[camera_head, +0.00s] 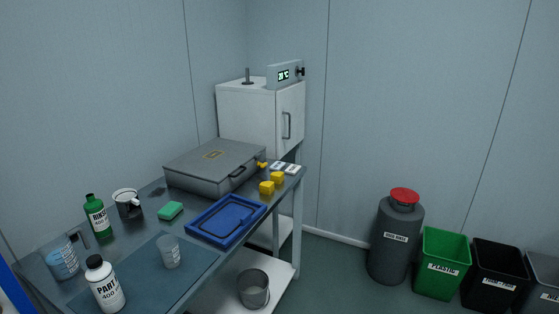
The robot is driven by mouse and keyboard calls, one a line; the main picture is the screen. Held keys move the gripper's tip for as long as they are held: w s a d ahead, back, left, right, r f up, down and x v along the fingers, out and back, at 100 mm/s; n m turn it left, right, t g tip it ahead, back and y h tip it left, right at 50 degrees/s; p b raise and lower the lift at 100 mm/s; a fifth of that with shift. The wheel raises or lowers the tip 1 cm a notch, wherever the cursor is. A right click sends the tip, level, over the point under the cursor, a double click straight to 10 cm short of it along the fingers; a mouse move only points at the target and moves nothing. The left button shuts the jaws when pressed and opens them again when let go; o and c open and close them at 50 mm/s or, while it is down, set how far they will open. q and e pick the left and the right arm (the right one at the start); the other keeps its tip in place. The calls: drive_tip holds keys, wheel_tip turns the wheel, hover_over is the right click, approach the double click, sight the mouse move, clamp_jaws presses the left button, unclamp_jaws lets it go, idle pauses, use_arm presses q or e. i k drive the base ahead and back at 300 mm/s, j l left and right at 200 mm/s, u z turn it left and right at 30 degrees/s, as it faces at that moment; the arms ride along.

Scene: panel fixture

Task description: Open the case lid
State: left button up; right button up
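The case (200,178) is a flat grey box at the far end of the metal table. Its lid (225,160) is down and appears shut, with a small tan label on top. A dark handle (237,171) is on the side facing right and front. No gripper shows in the head view, so I cannot see where either one is.
A blue tray (192,228), yellow blocks (267,188), a green sponge (171,210), bottles (97,216) and cups stand on the table. A white cabinet (248,119) stands behind the case. Bins (443,263) line the right wall. The floor between is clear.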

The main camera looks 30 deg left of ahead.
sight(214, 161)
drive_tip(key=i+u, duration=0.25)
drive_tip(key=i, duration=0.35)
drive_tip(key=i+l+u, duration=0.25)
drive_tip(key=i, duration=0.35)
drive_tip(key=j, duration=0.1)
